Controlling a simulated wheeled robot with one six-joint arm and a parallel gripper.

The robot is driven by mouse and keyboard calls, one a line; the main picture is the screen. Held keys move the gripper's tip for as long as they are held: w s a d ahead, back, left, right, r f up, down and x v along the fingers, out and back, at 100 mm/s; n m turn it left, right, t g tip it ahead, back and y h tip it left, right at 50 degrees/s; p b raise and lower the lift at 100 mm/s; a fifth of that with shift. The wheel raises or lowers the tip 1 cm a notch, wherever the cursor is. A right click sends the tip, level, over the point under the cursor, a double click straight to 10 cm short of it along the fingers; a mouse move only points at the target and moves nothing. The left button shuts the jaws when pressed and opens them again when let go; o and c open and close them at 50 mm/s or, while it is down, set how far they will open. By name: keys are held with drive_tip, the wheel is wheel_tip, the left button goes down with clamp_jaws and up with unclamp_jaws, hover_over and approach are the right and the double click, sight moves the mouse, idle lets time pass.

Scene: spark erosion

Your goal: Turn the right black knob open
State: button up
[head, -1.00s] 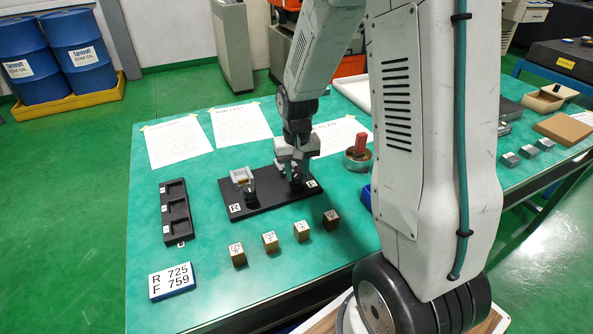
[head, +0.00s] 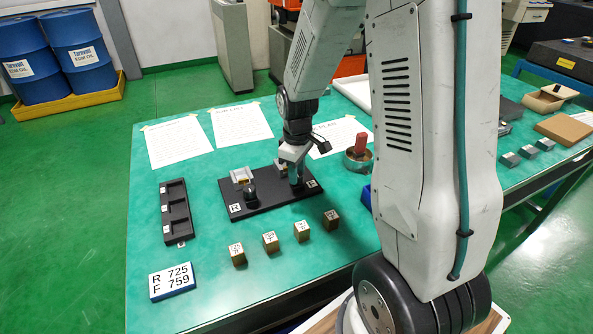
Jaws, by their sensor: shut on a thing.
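A black plate (head: 262,206) lies on the green table and bears two clamp fixtures with black knobs. The left black knob (head: 249,190) stands by a metal block with a yellowish part, near the label R. The right black knob is mostly hidden by my gripper (head: 296,181), near the right label. My gripper points down and is shut on the right knob. Its wrist is turned so the fingers show nearly edge-on.
Several small labelled blocks (head: 270,242) stand in front of the plate. A black tray (head: 176,213) lies at the left, and a sign with R 725 F 759 (head: 172,280) in front of it. A round tin (head: 357,160) with a red object stands right of the plate.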

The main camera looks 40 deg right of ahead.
drive_tip(key=shift+n, duration=0.7)
drive_tip(key=o, duration=1)
drive_tip(key=shift+c, duration=0.2)
drive_tip(key=shift+r, duration=0.1)
wheel_tip(320, 180, up, 8)
drive_tip(key=shift+f, duration=0.15)
